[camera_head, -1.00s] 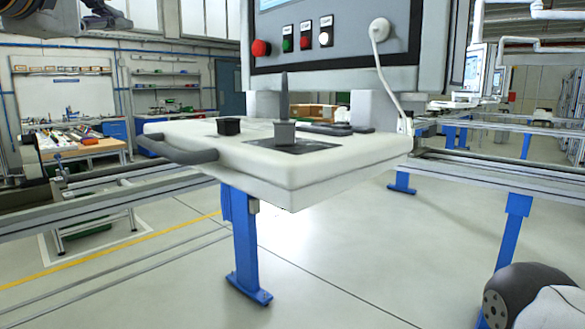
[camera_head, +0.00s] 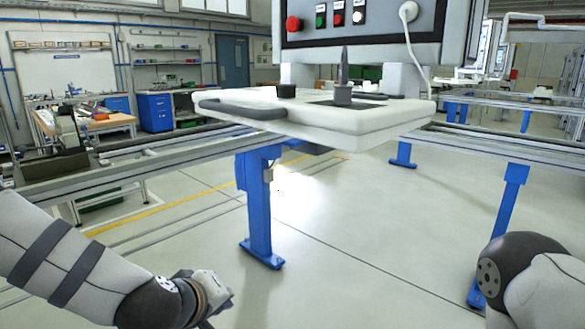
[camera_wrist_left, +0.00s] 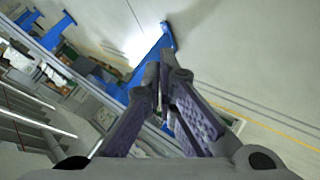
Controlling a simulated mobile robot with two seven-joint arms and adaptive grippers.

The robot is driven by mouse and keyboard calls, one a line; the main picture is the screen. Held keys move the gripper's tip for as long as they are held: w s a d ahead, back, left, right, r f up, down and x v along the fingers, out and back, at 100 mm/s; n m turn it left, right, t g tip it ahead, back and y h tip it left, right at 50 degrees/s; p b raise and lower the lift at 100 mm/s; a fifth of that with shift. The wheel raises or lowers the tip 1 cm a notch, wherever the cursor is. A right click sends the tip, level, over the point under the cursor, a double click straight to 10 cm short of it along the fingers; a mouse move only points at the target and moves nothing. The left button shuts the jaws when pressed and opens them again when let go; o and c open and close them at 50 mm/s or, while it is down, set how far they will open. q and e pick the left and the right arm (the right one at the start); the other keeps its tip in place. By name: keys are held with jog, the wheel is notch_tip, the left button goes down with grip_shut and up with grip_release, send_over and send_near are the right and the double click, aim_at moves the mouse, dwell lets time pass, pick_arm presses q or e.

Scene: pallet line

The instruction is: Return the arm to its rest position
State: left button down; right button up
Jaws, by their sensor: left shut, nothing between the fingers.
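My left arm (camera_head: 60,255) comes in from the lower left of the head view. Its wrist end (camera_head: 205,292) is low over the open floor, well below and in front of the control console. In the left wrist view the left gripper (camera_wrist_left: 168,77) has its fingers together with nothing between them. Floor, rails and a blue leg show behind the fingers. Part of my right arm (camera_head: 525,275) shows at the lower right of the head view. The right gripper is out of view.
The white console shelf (camera_head: 320,122) carries a joystick (camera_head: 343,90); the panel above has a red button (camera_head: 293,24). Rails (camera_head: 130,172) on blue legs (camera_head: 257,205) run across both sides. A workbench (camera_head: 95,123) stands at the left. The floor (camera_head: 370,230) in front is clear.

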pick_arm(q)
jog(key=s+a+f+m+g, duration=0.1)
jog(key=s+f+m+g, duration=0.15)
jog(key=s+f, duration=0.7)
jog(key=s+a+f+m+g, duration=0.2)
jog(key=s+f+g, duration=0.1)
jog(key=s+f, duration=0.65)
jog(key=s+a+f+m+g+y, duration=0.1)
jog(key=s+a+g, duration=0.1)
jog(key=s, duration=0.8)
jog(key=s+a+f+m+g, duration=0.1)
jog(key=s+a+f+g, duration=0.1)
jog(key=s, duration=0.7)
jog(key=a+g, duration=0.1)
jog(key=a, duration=0.1)
jog(key=shift+s+a+f+m+y, duration=0.2)
jog(key=shift+s+a+m+y, duration=0.1)
jog(key=shift+s+m+y, duration=0.1)
jog(key=shift+w+g, duration=0.1)
jog(key=shift+g, duration=0.15)
